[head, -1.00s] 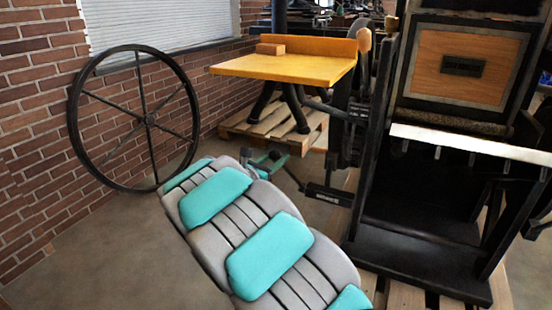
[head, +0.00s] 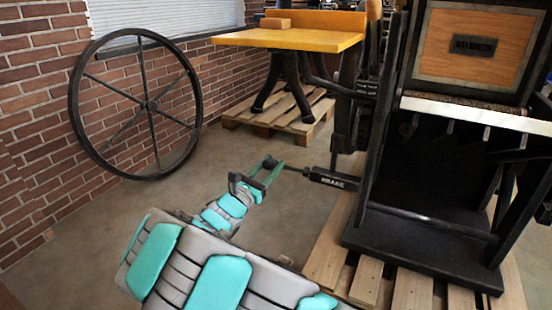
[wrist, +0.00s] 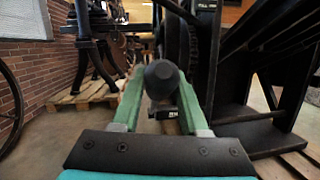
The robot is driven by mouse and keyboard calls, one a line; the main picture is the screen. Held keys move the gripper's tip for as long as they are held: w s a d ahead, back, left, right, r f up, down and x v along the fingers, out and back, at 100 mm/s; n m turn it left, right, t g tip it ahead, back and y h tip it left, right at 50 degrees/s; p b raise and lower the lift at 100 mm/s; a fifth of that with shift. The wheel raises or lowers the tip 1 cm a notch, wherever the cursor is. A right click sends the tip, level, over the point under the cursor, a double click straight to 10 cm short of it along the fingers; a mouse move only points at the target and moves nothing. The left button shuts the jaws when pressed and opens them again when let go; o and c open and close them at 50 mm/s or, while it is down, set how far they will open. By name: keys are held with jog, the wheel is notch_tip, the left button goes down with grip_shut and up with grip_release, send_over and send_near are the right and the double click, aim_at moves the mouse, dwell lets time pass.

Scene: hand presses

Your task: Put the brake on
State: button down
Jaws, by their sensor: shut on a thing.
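The brake lever (head: 333,178) is a thin dark rod with a black block lettered BRAKE, low at the left side of the press. It runs left from the press to my gripper (head: 273,166), which is low above the floor. In the wrist view, a round black knob (wrist: 162,75) lies between the green fingers of my gripper (wrist: 160,98), which is shut on it. The knob hides much of the lever behind it; part of its lettered block shows just below.
The black press (head: 420,235) stands on a wooden pallet (head: 330,250) at right. A yellow table (head: 290,39) stands on another pallet (head: 262,122) behind. A large spoked wheel (head: 150,105) leans by the brick wall at left. Bare floor (head: 80,240) lies between.

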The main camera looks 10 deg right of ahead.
jog(key=s+a+f+t+h+b, duration=0.2)
jog(key=s+a+f+b, duration=0.1)
jog(key=f, duration=0.9)
jog(key=shift+s+m+h+b, duration=0.4)
jog(key=shift+s+b, duration=0.25)
jog(key=shift+b, duration=0.3)
jog(key=shift+c, duration=2.2)
grip_release()
jog(key=shift+a, duration=0.1)
jog(key=v, duration=0.7)
jog(key=shift+s+a+f+p, duration=0.2)
jog(key=shift+s+f+p, duration=0.05)
jog(key=shift+f+p, duration=0.1)
